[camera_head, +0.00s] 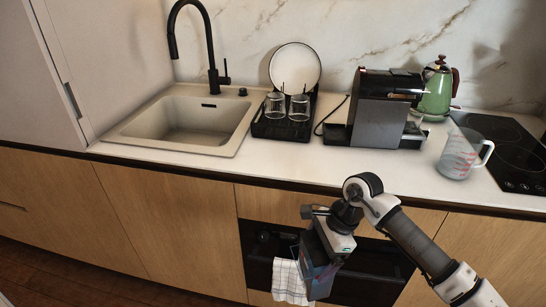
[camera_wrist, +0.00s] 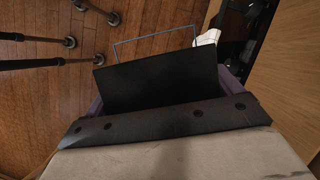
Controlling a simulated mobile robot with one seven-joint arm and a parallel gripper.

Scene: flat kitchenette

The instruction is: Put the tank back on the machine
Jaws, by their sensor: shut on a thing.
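The coffee machine (camera_head: 380,112), black and dark grey, stands upright on the counter right of the dish rack. My gripper (camera_head: 326,262) hangs low in front of the cabinet fronts, below the counter edge and well apart from the machine. It is shut on the tank (camera_head: 318,276), a see-through, bluish-grey box that is partly hidden by my wrist. In the wrist view a thin blue outline of the tank (camera_wrist: 150,40) shows beyond the dark end of my gripper (camera_wrist: 155,80). The rest of the tank is hard to make out there.
A measuring jug (camera_head: 459,155) stands near the counter's right front, beside the black hob (camera_head: 512,160). A green kettle (camera_head: 437,92) is behind. Glasses stand in the dish rack (camera_head: 270,129) by the sink (camera_head: 185,120). A towel (camera_head: 288,281) hangs close by my gripper. Counter front is clear.

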